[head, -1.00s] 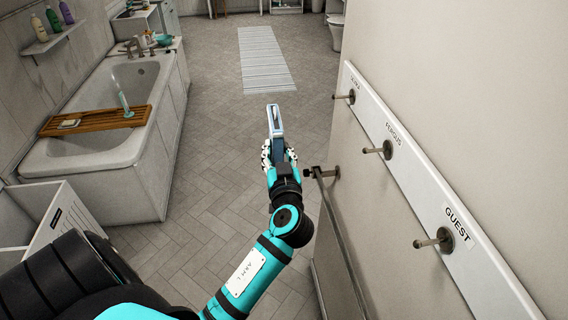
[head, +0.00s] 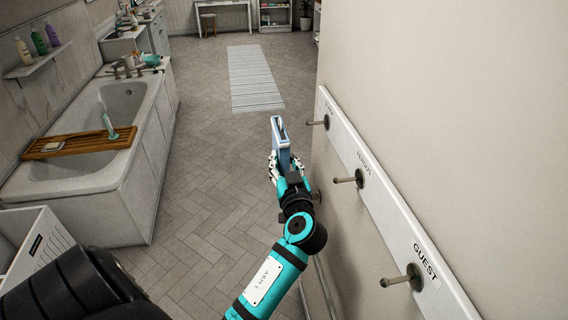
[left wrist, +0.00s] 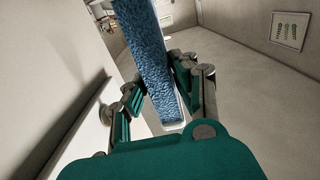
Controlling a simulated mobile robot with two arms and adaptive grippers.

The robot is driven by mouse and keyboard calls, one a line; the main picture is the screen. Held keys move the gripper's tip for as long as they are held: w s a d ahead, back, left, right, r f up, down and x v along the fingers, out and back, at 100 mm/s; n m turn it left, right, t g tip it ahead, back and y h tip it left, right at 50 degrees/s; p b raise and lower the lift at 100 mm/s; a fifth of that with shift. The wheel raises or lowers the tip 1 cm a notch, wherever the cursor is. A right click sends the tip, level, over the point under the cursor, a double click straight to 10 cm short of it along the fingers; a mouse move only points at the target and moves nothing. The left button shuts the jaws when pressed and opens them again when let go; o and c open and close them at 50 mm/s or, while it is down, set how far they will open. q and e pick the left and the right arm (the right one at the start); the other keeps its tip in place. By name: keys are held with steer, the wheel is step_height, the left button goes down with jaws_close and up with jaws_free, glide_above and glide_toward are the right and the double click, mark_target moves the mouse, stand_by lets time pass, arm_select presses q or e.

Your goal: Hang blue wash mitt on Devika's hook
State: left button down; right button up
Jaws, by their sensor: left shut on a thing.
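The blue wash mitt (head: 279,133) stands up from my left gripper (head: 285,165), which is shut on it. In the left wrist view the mitt (left wrist: 148,58) shows a textured blue face between the fingers (left wrist: 155,78). The white hook rail (head: 400,212) runs along the right wall with three pegs in view. The far peg (head: 317,123) has a label too small to read surely. The middle peg (head: 348,180) is marked Fergus and the near one (head: 402,279) Guest. All three are bare. The mitt is left of the far peg, apart from it. My right gripper is out of view.
A bathtub (head: 140,185) with a wooden tray (head: 75,143) stands at the left. A striped mat (head: 254,78) lies on the floor ahead. A metal rail (head: 325,285) stands low by the wall, below the pegs. The floor between tub and wall is clear.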

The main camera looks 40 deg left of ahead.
arm_select(q)
steer(key=shift+w+d+f, duration=0.1)
steer(key=shift+w+d, duration=0.05)
steer(key=w+d+b, duration=0.5)
steer(key=w+b, duration=0.1)
steer(key=b, duration=0.2)
steer(key=shift+w+d+f, duration=0.35)
steer(key=shift+f, duration=0.1)
stand_by(1.3)
stand_by(0.4)
steer(key=shift+d+f+b, duration=0.1)
steer(key=shift+f+b, duration=0.05)
steer(key=shift+b, duration=0.4)
stand_by(0.4)
steer(key=c, duration=1)
jaws_free()
steer(key=shift+o, duration=0.2)
steer(key=shift+d, duration=0.1)
